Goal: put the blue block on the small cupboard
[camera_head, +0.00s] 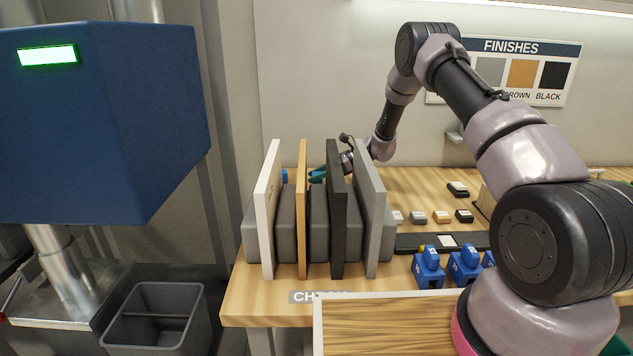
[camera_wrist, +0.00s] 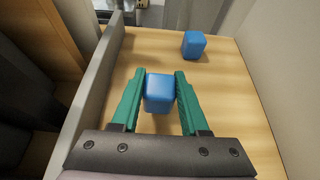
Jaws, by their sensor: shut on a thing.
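A blue block (camera_wrist: 159,92) sits between the green fingers of my gripper (camera_wrist: 158,90), which is shut on it. Below it is a light wooden surface; I cannot tell whether the block touches it. A second blue block (camera_wrist: 194,44) stands on that surface, beyond and to the right of my gripper. In the head view my gripper (camera_head: 318,174) is mostly hidden behind the upright panels, with a little green and blue showing. A bit of blue (camera_head: 285,176) also shows between the white and brown panels. I cannot pick out the small cupboard for certain.
White (camera_head: 267,210), brown (camera_head: 302,210), black (camera_head: 337,210) and grey (camera_head: 370,210) panels stand upright between grey blocks on the wooden bench (camera_head: 250,305). A grey panel (camera_wrist: 92,95) runs close left of my gripper. Blue clamps (camera_head: 428,268) stand at the bench's front right.

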